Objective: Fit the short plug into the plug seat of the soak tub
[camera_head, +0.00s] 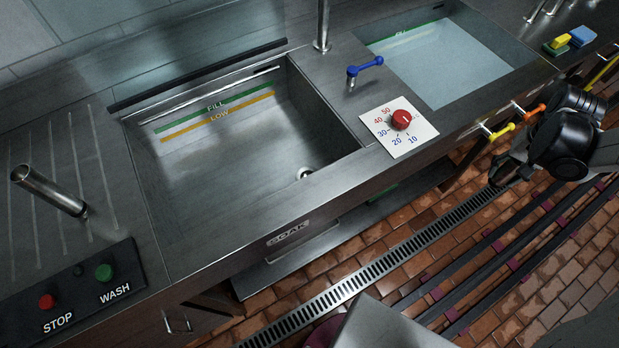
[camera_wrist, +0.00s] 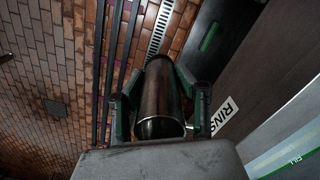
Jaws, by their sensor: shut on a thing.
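The soak tub (camera_head: 225,145) is the empty steel basin left of centre in the head view, with a SOAK label on its front. Its plug seat (camera_head: 306,174) is a small round hole in the floor near the right wall, partly hidden by the front rim. My gripper (camera_wrist: 158,88) is shut around a metal tube (camera_wrist: 160,100), which looks like the short plug. In the head view my gripper (camera_head: 507,168) is at the right, in front of the counter and away from the soak tub; the tube is hard to make out there.
Another metal tube (camera_head: 48,190) stands on the left drainboard. A blue-handled tap (camera_head: 365,68), a red dial (camera_head: 401,120) and a spout (camera_head: 322,25) lie between the tubs. A water-filled tub (camera_head: 450,60) is at right. Yellow (camera_head: 497,131) and orange (camera_head: 528,111) handles project near my gripper.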

